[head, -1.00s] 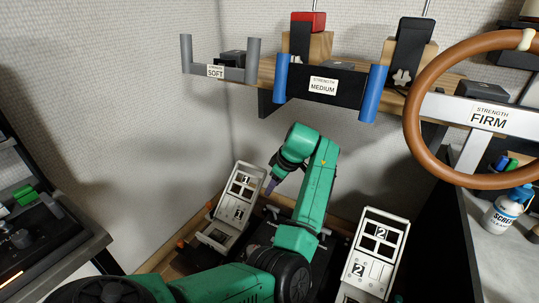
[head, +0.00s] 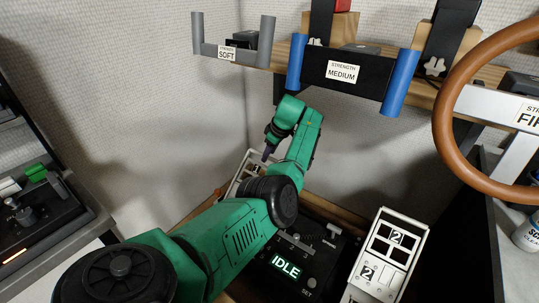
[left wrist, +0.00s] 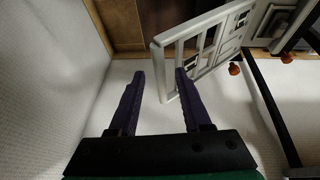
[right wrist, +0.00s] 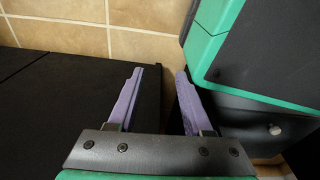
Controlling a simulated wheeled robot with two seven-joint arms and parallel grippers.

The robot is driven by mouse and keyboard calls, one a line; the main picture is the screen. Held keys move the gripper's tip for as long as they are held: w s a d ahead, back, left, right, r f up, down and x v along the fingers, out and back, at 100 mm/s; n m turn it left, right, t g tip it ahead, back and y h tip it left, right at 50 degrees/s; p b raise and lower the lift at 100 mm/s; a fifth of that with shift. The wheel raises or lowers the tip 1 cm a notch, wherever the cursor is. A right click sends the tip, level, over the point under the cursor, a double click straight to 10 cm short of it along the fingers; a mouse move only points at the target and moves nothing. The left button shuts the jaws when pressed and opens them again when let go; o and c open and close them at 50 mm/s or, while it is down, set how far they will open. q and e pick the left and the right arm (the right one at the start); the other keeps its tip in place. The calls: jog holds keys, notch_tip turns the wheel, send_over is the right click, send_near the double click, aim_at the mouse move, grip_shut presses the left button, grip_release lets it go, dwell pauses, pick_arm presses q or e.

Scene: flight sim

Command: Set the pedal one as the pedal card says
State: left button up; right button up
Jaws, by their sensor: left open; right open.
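Pedal one (head: 240,170) is a pale plate with cut-outs, at the lower middle of the head view, largely hidden by my left arm. In the left wrist view, a pale slotted pedal plate (left wrist: 207,45) stands tilted just beyond the fingers. My left gripper (left wrist: 160,76) is open with dark purple fingers, nothing visible held between them; the right finger overlaps the plate's edge in the picture, and contact cannot be told. A control box with an "IDLE" display (head: 285,265) and a SET button sits between the pedals. My right gripper (right wrist: 160,72) is open and empty. I cannot identify the pedal card.
Pedal two (head: 400,231) stands right of the box. Above, a shelf carries holders labelled SOFT (head: 227,53), MEDIUM (head: 341,72) and FIRM, with a brown steering wheel (head: 447,120) at right. A dark console (head: 40,215) is at left. Tiled wall (right wrist: 80,36) backs my right gripper.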

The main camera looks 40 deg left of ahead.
pick_arm(q)
jog(key=shift+f, duration=0.2)
grip_shut()
dwell(1.3)
